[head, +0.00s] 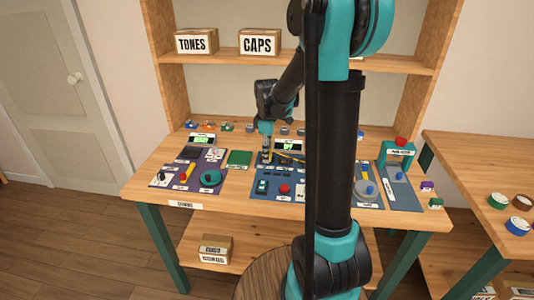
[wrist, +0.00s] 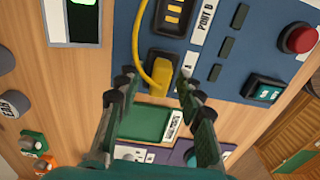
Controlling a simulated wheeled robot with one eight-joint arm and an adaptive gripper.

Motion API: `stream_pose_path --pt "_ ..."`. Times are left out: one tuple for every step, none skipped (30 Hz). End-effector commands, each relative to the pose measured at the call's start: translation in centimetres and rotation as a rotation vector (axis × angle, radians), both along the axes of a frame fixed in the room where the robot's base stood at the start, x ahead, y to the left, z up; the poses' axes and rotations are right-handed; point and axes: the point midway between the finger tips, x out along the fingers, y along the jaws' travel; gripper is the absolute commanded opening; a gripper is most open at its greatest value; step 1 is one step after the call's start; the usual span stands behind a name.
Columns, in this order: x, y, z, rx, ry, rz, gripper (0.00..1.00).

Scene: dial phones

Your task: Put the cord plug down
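The yellow cord plug (wrist: 162,73) sits at a black socket on the blue panel (wrist: 225,18) in the wrist view. Its yellow cord (wrist: 138,40) loops up and away from it. My gripper (wrist: 155,88) is open, with one finger on each side of the plug and a gap on both sides. In the head view my gripper (head: 266,156) points down at the left end of the blue panel, and the plug is hidden or too small to tell. A green pad (wrist: 148,125) with a white label lies beside the panel; it also shows in the head view (head: 239,159).
The panel carries a red button (wrist: 298,39), a teal-lit switch (wrist: 264,90) and a second black socket with yellow slots (wrist: 174,14). A purple panel (head: 190,176) lies left of the green pad. A bench with tape rolls (head: 499,201) stands at the right.

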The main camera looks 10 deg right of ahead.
Motion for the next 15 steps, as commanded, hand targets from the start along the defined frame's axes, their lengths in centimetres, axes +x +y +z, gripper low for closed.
stream_pose_path --pt "0.0 0.0 0.2 0.000 0.000 0.000 0.37" --pt "0.0 0.0 0.5 0.000 0.000 0.000 0.37" --pt "0.0 0.0 0.8 0.000 0.000 0.000 0.37" --pt "0.0 0.0 1.2 0.000 0.000 0.000 0.37" --pt "0.0 0.0 1.6 0.000 0.000 0.000 0.37" --pt "0.0 0.0 2.3 0.000 0.000 0.000 0.37" --pt "0.0 0.0 2.8 0.000 0.000 0.000 0.37" --pt "0.0 0.0 3.4 0.000 0.000 0.000 0.37" --pt "0.0 0.0 4.3 0.000 0.000 0.000 0.37" --pt "0.0 0.0 4.9 0.000 0.000 0.000 0.37" --pt "0.0 0.0 5.5 0.000 0.000 0.000 0.37" --pt "-0.1 0.0 6.3 0.000 0.000 0.000 0.37" --pt "-0.1 0.0 7.0 0.000 0.000 0.000 0.37" --pt "0.0 0.0 7.6 0.000 0.000 0.000 0.37" --pt "0.0 0.0 8.3 0.000 0.000 0.000 0.37"
